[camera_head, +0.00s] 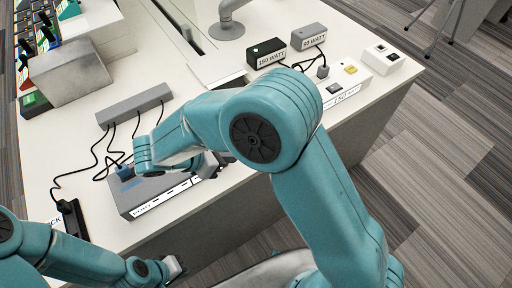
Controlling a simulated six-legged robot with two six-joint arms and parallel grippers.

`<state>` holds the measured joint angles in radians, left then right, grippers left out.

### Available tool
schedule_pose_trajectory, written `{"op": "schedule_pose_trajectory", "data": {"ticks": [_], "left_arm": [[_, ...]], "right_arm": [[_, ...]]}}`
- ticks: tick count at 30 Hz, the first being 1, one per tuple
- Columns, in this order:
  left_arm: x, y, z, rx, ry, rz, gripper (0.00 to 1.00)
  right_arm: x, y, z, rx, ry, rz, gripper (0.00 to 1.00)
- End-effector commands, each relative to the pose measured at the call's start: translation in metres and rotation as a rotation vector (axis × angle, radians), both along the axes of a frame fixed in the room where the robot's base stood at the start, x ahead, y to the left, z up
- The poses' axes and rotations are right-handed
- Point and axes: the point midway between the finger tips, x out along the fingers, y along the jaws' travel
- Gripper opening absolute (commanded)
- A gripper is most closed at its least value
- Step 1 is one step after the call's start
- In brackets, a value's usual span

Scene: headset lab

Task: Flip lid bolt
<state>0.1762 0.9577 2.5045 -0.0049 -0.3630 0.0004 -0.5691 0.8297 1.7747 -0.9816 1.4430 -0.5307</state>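I cannot make out a lid bolt in this view. A flat grey box (142,193) with a white labelled front strip lies near the table's front edge. My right gripper (212,166) is over this box's right end, largely hidden by my own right arm. I cannot tell whether it is open or touches the box. My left gripper (174,268) is low at the bottom, at the table's front edge and apart from the box. Its fingers are too small to read. A larger plain grey box (72,75) stands at the back left.
A grey bar (133,106) with black cables lies behind the flat box. A black block (72,218) is at the left front. A white switch box (383,57) sits by the right edge.

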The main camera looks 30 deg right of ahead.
Motion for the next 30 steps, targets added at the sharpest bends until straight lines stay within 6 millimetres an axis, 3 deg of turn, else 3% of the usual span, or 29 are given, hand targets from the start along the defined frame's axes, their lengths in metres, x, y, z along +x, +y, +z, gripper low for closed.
{"op": "schedule_pose_trajectory", "data": {"ticks": [14, 27, 30], "left_arm": [[0.0, 0.0, -0.001, 0.0, 0.0, 0.0, 0.0], [0.0, 0.0, -0.003, 0.0, 0.0, 0.0, 0.0], [0.0, 0.0, 0.0, 0.0, 0.0, 0.0, 0.0]], "right_arm": [[-0.003, -0.01, -0.007, -0.004, 0.003, -0.001, 0.0], [0.008, -0.072, -0.068, -0.004, 0.004, -0.001, 0.0], [0.012, -0.088, -0.067, -0.001, 0.0, -0.002, 0.0]]}}
